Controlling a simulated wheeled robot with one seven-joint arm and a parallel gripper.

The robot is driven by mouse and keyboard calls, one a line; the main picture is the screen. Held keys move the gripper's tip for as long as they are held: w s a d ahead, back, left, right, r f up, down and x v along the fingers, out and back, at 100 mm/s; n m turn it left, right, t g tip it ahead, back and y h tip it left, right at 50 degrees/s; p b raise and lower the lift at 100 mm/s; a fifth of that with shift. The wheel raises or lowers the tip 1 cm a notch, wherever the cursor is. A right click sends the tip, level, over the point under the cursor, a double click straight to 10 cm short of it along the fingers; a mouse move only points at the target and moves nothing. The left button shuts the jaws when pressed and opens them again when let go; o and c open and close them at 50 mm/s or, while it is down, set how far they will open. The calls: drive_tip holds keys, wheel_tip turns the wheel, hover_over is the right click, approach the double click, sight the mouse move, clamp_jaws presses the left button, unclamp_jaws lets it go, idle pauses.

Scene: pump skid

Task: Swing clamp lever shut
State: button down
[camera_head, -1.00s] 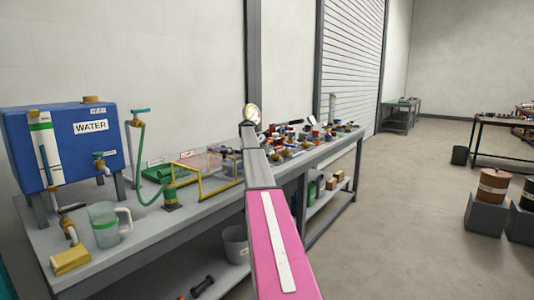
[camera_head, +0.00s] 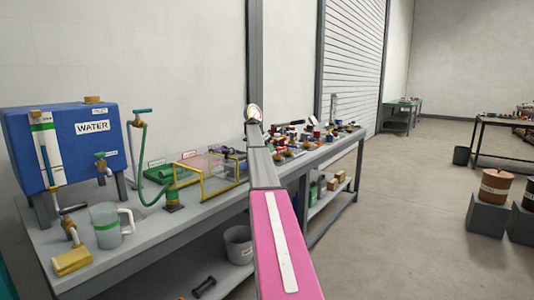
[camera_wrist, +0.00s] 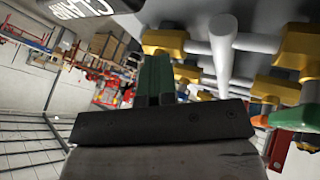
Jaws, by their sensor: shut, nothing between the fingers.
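In the wrist view my gripper (camera_wrist: 156,72) is shut, with dark and green finger parts reaching up from the dark plate at its base. Nothing shows between the fingers. A dark part with a white label reading "CLAM..." (camera_wrist: 80,8), upside down and cut off, is at the top left, beyond the fingertips. I cannot make out the clamp lever for certain. Yellow fittings (camera_wrist: 163,42) joined by white pipes lie right of the fingers, and a white rod (camera_wrist: 222,50) sticks out among them. In the head view my arm hides my gripper.
In the head view the grey bench (camera_head: 150,240) runs along the wall. It carries the blue water tank (camera_head: 60,145), a clear jug (camera_head: 106,226), a yellow-framed box (camera_head: 203,180) and several small fittings (camera_head: 305,138).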

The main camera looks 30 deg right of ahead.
drive_tip(key=w+d+r, duration=0.2)
drive_tip(key=w+r, duration=0.2)
drive_tip(key=r, duration=0.3)
drive_tip(key=shift+w+d+r, duration=0.2)
drive_tip(key=shift+w+r, duration=0.1)
drive_tip(key=shift+w, duration=0.1)
